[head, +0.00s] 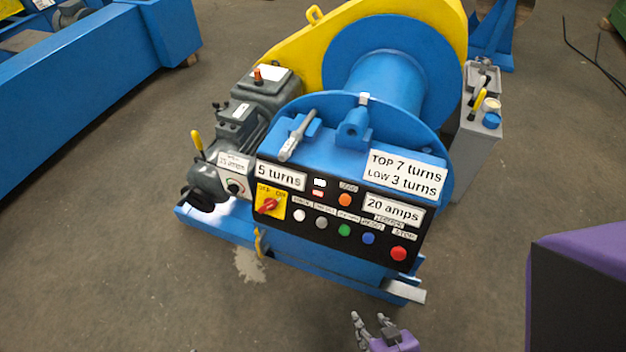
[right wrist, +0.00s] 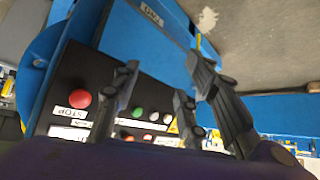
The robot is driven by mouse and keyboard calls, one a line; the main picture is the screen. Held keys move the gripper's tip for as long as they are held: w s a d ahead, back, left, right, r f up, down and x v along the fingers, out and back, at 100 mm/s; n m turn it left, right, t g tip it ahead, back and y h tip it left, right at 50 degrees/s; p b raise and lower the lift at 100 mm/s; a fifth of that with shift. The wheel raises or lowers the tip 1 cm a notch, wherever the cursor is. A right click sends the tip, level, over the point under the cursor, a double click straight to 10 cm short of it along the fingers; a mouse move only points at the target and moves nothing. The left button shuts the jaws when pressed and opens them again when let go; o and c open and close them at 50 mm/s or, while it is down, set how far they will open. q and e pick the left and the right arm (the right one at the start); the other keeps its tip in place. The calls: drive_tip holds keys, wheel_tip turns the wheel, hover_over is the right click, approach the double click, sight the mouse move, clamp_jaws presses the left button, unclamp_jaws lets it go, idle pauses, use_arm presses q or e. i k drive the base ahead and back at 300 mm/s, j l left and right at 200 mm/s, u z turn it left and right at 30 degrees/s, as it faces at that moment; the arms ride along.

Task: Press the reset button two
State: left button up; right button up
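The black control panel (head: 335,218) is on the front of a blue winch machine. Its lower row holds a white button (head: 299,215), a pale button (head: 321,222), a green button (head: 344,230), a blue button (head: 368,238) and a red stop button (head: 398,253). The small labels are too blurred to tell surely which one is reset. My right gripper (head: 372,324) is open and empty, below and in front of the panel, apart from it. In the right wrist view its fingers (right wrist: 165,95) spread before the panel; the red stop button (right wrist: 80,98) shows left. My left gripper is out of view.
An orange lamp or button (head: 344,200) and a red rotary switch on a yellow plate (head: 271,203) are also on the panel. A grey motor (head: 235,135) stands left, a grey box (head: 480,140) right. The floor in front is clear.

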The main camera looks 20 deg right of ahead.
sight(369, 237)
drive_tip(key=z, duration=1.05)
